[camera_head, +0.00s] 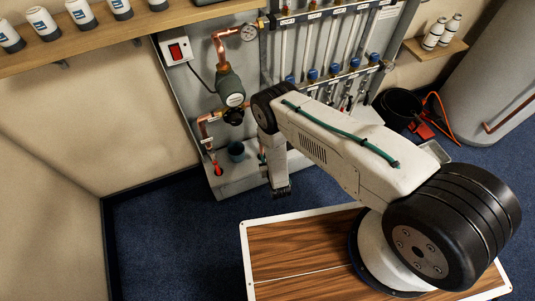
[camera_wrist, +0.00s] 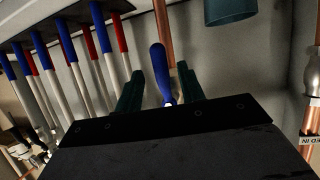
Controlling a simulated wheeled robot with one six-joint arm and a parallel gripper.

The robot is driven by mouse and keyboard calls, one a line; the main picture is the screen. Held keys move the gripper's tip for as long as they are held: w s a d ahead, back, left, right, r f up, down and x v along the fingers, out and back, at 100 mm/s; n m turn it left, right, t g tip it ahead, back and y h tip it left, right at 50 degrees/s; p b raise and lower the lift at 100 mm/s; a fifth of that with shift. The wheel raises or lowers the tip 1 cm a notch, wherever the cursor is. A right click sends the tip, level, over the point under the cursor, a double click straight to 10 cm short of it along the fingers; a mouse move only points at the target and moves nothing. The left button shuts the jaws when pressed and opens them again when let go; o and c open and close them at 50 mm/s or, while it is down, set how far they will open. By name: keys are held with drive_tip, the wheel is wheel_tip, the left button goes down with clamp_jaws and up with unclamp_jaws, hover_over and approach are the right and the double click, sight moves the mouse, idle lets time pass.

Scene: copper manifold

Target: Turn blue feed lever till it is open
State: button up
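The blue feed lever (camera_wrist: 162,72) shows in the wrist view as a blue handle in front of a vertical copper pipe. My gripper (camera_wrist: 160,88) is open, with one dark green finger on each side of the lever. There seems to be a gap between the lever and each finger. The lower end of the lever is hidden behind the gripper body. In the head view my arm covers the lever area, and I cannot make out the lever or the fingertips there.
Several red and blue tubes (camera_wrist: 88,60) hang at the left of the wrist view. A pump (camera_head: 230,88) sits above.

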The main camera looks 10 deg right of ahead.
drive_tip(key=shift+v, duration=2.15)
drive_tip(key=s+f+g, duration=0.5)
drive_tip(key=s+g, duration=0.3)
drive_tip(key=d+r+g+h, duration=0.15)
drive_tip(key=r+g, duration=0.25)
drive_tip(key=r, duration=1.8)
drive_tip(key=d+r+g+y, duration=0.15)
drive_tip(key=r+g, duration=0.25)
drive_tip(key=r, duration=1.8)
drive_tip(key=s+d+r+t, duration=0.1)
drive_tip(key=s+d+r, duration=0.3)
drive_tip(key=s+r, duration=0.3)
drive_tip(key=s+d+r+t, duration=0.1)
drive_tip(key=s+d+r, duration=0.3)
drive_tip(key=r, duration=1.1)
drive_tip(key=s+d+r+m+t+h, duration=0.1)
drive_tip(key=s+d+r, duration=0.3)
drive_tip(key=s+r, duration=0.6)
drive_tip(key=shift+s+d+r+t, duration=0.2)
drive_tip(key=shift+r+t, duration=0.2)
drive_tip(key=shift+r, duration=0.4)
